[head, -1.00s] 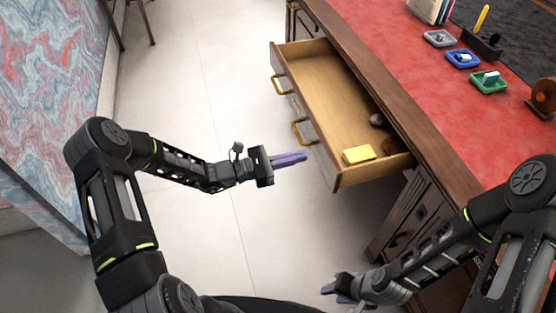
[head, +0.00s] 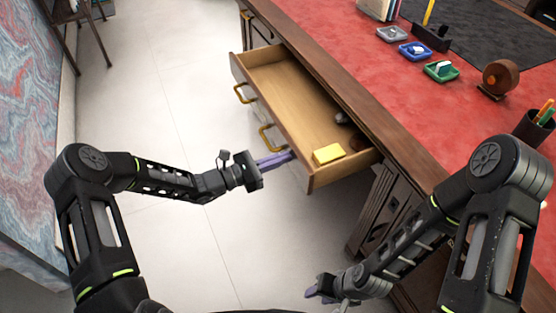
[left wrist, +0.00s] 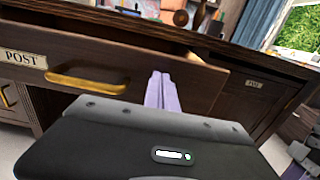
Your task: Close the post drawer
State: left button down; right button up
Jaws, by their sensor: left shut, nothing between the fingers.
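The post drawer (head: 300,95) is pulled out of the desk, with a light wood inside and two brass handles on its front. In the left wrist view its dark front (left wrist: 120,60) carries a "POST" label and a brass handle (left wrist: 88,80). A yellow block (head: 327,154) and a dark round object lie inside at the near end. My left gripper (head: 275,159) is shut and empty, its purple fingers at the drawer front near its near end; I cannot tell whether they touch it. My right gripper (head: 320,292) is low, beside the desk; its finger gap is unclear.
The red-topped desk (head: 400,120) holds small grey, blue and green trays (head: 440,71), a round wooden item (head: 498,78) and a pen cup (head: 536,127). Clear pale floor (head: 150,90) lies left of the drawer. A patterned panel (head: 25,150) stands at far left.

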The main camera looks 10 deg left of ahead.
aim_at(319, 151)
pick_arm(q)
jog(key=b+x, duration=0.2)
jog(key=x, duration=0.4)
jog(key=b+x, duration=0.3)
jog(key=x, duration=0.3)
jog(key=b+x, duration=0.2)
jog(key=x, duration=0.4)
jog(key=shift+s+f, duration=0.1)
jog(key=shift+f, duration=0.25)
jog(key=b+x, duration=0.1)
jog(key=x, duration=0.3)
jog(key=b+x, duration=0.2)
jog(key=x, duration=0.2)
jog(key=shift+r, duration=0.25)
jog(key=shift+w+d+b, duration=0.25)
jog(key=shift+b, duration=0.05)
jog(key=shift+r, duration=0.35)
jog(key=shift+w+d+r, duration=0.1)
jog(key=shift+r, duration=0.05)
jog(key=shift+a, duration=0.25)
jog(key=v, duration=0.5)
jog(key=shift+s+a+p, duration=0.15)
jog(key=shift+s+p, duration=0.15)
jog(key=shift+p, duration=0.05)
jog(key=v, duration=0.5)
jog(key=f+v, duration=0.1)
jog(key=v, duration=0.2)
jog(key=shift+s+a+p, duration=0.1)
jog(key=shift+a+p, duration=0.05)
jog(key=shift+p, duration=0.25)
